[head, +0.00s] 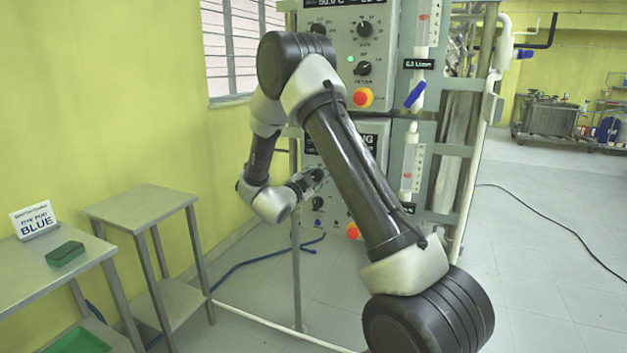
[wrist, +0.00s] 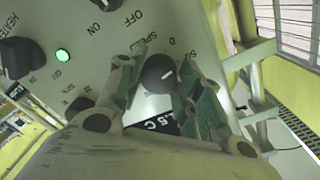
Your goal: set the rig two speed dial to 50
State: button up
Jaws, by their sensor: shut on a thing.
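The speed dial (wrist: 157,73) is a round black knob with a short white mark, on a pale control panel (wrist: 110,25). The word SPEED and some small numbers are printed around it in the wrist view. My gripper (wrist: 160,82) is shut on this dial, with one green-padded finger on each side of it. In the head view my gripper (head: 312,180) is at the lower control box (head: 376,135), and my arm hides much of that box. The exact number the mark points at cannot be read.
Beside the dial are a heater knob (wrist: 17,57), a lit green lamp (wrist: 63,55) and a dark display (wrist: 163,126). An upper control box (head: 342,50) with knobs and a red button (head: 362,98) stands above.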

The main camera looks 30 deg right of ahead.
jog(key=shift+m, duration=0.9)
jog(key=o, duration=1)
jog(key=v, duration=1.2)
